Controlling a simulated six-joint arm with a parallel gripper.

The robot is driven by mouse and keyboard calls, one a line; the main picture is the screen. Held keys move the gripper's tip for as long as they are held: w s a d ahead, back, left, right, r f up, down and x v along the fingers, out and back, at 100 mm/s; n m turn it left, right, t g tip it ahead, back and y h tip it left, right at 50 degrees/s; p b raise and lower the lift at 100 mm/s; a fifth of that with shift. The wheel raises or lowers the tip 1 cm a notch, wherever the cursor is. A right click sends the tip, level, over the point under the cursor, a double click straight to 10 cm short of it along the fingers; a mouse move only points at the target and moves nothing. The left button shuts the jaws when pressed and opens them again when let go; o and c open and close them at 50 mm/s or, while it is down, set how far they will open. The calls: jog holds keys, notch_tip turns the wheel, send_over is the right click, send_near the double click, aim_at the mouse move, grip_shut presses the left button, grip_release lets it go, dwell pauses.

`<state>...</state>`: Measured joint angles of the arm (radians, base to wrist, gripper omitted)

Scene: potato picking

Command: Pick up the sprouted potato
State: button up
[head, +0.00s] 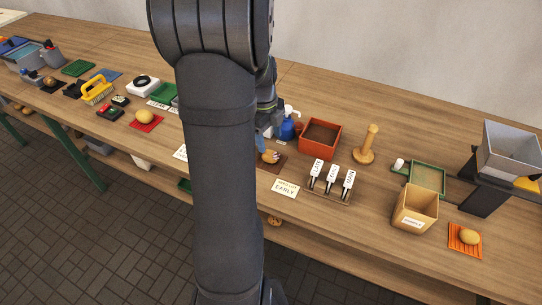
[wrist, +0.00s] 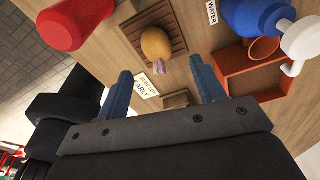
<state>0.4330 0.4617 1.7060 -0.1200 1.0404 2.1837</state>
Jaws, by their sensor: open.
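The sprouted potato (head: 269,156) is yellow-brown and lies on a brown slatted board (head: 278,167) near the middle of the table. In the wrist view the potato (wrist: 156,43) shows a purplish sprout at its lower end, on the slatted board (wrist: 128,32). My gripper (wrist: 166,88) has two blue fingers spread wide apart, with nothing between them. The potato appears beyond the fingertips, roughly in line with the gap, and no contact is visible. In the head view my arm hides most of my gripper; a blue finger (head: 261,142) shows beside the potato.
A blue water bottle (head: 287,126) and an orange-red box (head: 319,139) stand behind the board. An "EARLY" card (head: 286,188) and a rack of labelled tools (head: 331,180) are in front and right. Other potatoes lie on a red mat (head: 148,124) and an orange mat (head: 464,247).

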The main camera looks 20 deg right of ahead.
aim_at(270, 152)
jog(key=f, duration=0.6)
jog(key=shift+s+f, duration=0.2)
jog(key=shift+s, duration=0.15)
jog(key=c, duration=1.1)
